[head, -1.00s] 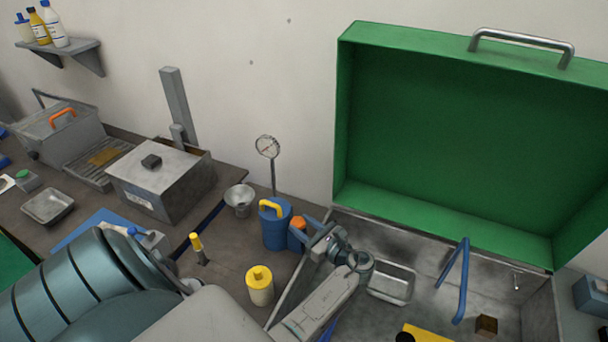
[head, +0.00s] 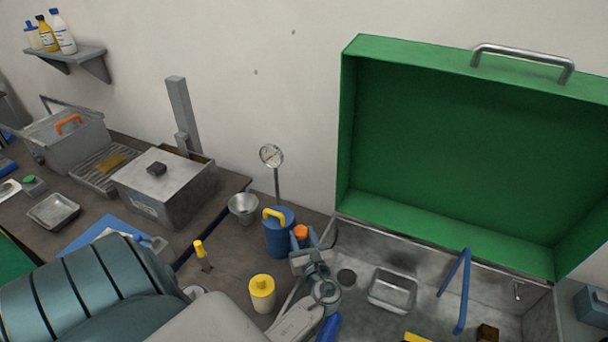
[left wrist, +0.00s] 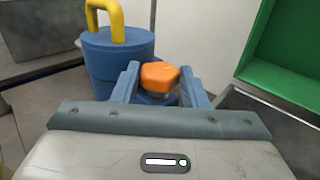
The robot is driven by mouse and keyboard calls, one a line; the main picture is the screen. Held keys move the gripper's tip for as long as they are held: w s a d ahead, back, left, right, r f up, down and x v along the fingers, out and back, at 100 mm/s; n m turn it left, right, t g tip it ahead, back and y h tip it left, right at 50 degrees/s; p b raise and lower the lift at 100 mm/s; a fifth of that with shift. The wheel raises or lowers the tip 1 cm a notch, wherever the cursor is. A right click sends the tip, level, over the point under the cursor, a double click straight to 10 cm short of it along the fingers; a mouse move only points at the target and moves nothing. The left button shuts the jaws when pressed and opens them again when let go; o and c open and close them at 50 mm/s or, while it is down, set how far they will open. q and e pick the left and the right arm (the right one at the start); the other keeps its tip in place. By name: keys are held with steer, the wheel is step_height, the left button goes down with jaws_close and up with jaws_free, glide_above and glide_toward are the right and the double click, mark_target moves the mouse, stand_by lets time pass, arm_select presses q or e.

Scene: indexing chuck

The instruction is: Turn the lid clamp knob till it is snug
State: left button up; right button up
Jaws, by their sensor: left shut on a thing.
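The orange knob (head: 300,231) sits on a blue part beside the blue canister (head: 279,235), which has a yellow handle; I take it for the lid clamp knob. My left gripper (head: 304,246) reaches it from the front right. In the left wrist view, the orange knob (left wrist: 160,76) is between the two grey-blue fingers of my left gripper (left wrist: 158,82), which is shut on it. The blue canister (left wrist: 116,60) stands just left of the fingers there. The lower side of the knob is partly hidden. My right gripper is out of view.
A dial gauge (head: 272,156) on a post and a metal funnel (head: 243,205) stand behind and left. A yellow-capped bottle (head: 262,292) is in front. At right is an open green-lidded box (head: 450,160) with a metal tray (head: 392,291) and blue bar (head: 455,290).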

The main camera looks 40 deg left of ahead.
arm_select(q)
steer(key=shift+t, duration=0.3)
steer(key=o, duration=1)
steer(key=shift+c, duration=0.2)
steer(key=b+v, duration=0.5)
steer(key=v, duration=0.6)
steer(key=shift+r, duration=0.15)
steer(key=shift+a, duration=0.1)
